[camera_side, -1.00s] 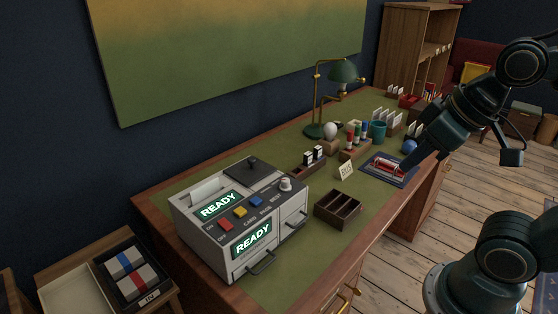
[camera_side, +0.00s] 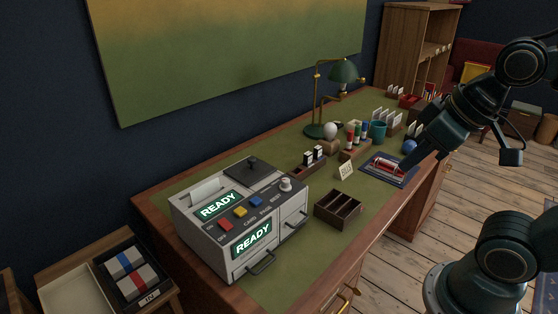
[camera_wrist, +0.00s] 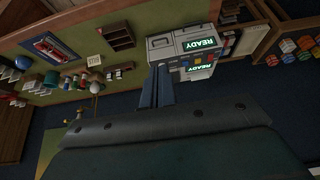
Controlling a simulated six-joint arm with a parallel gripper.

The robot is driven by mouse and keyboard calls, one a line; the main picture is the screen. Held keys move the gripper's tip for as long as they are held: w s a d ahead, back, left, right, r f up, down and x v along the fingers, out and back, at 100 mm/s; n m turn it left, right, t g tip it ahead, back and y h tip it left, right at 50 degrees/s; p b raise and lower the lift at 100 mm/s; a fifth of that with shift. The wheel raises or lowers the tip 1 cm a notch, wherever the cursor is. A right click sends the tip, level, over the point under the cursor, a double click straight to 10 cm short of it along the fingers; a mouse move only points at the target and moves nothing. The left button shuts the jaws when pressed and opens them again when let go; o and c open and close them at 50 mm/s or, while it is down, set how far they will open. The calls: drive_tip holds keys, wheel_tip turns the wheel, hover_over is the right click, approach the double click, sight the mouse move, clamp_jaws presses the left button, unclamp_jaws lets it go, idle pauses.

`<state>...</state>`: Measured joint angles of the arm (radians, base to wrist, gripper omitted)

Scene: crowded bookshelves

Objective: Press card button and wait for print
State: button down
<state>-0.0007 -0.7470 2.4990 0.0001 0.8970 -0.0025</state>
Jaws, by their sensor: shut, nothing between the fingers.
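A grey printing machine (camera_side: 240,222) stands at the near left end of the desk. Both its green screens, upper (camera_side: 219,205) and front (camera_side: 252,239), read READY. Its panel has a red button (camera_side: 225,224), a yellow button (camera_side: 239,211) and a blue button (camera_side: 256,201). The small labels, one seemingly CARD, are hard to read. My gripper (camera_side: 406,167) is shut and empty, above the blue mat at the desk's right, far from the machine. In the wrist view my gripper's fingers (camera_wrist: 158,88) are together, and the machine (camera_wrist: 185,50) shows beyond them.
A dark compartment tray (camera_side: 338,208) sits between machine and mat (camera_side: 404,182). A red item (camera_side: 388,166) lies on the mat. A green lamp (camera_side: 342,72), stamps and a teal cup (camera_side: 378,131) stand along the back. A side stand at left holds an IN tray (camera_side: 128,268).

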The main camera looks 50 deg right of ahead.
drive_tip(key=w+a+n+t, duration=0.1)
drive_tip(key=w+a+n, duration=0.15)
drive_tip(key=w, duration=0.65)
drive_tip(key=n+t+y, duration=0.2)
drive_tip(key=n, duration=0.7)
hover_over(244, 212)
wheel_tip(244, 212, down, 10)
drive_tip(key=shift+f, duration=4.3)
